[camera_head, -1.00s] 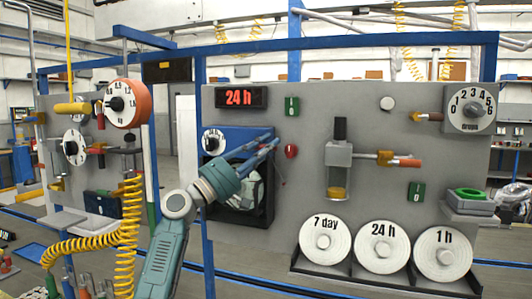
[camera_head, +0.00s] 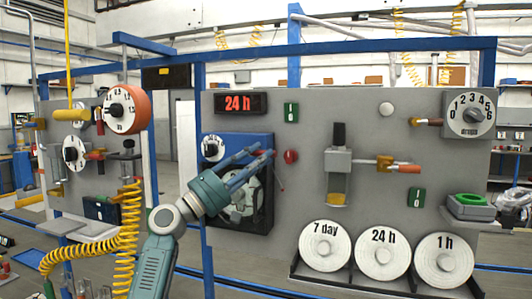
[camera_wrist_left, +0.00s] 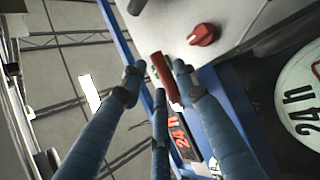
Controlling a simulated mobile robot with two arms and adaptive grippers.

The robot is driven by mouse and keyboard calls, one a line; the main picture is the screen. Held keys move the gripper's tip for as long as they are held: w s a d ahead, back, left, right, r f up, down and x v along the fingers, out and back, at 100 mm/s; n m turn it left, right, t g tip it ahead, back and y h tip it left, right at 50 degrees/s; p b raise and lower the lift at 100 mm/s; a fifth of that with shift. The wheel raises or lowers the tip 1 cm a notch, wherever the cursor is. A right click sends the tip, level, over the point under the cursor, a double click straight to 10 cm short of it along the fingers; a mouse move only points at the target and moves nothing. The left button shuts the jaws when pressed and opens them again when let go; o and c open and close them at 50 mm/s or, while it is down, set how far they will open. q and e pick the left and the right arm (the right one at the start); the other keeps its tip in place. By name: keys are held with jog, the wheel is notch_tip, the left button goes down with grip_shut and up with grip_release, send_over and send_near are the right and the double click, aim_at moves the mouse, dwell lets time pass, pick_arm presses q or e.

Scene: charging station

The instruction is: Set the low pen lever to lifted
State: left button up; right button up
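My left gripper (camera_head: 265,160) is in front of the blue-framed chart recorder (camera_head: 238,140), with its fingertips near the recorder's upper right edge. In the left wrist view its three blue fingers (camera_wrist_left: 158,88) are spread around a red bar-shaped handle (camera_wrist_left: 162,70), which looks like a pen lever; I cannot tell whether any finger touches it. The fingers partly hide the recorder face. My right gripper does not show.
Three white chart discs (camera_head: 382,250) lean on a dark rack at the lower right. A valve with an orange handle (camera_head: 408,168) sticks out of the grey panel (camera_head: 300,215). A coiled yellow hose (camera_head: 131,215) hangs at the left.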

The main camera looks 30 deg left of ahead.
pick_arm(q)
jog(key=v, duration=0.8)
jog(key=shift+s+a+f, duration=0.15)
jog(key=shift+s, duration=0.2)
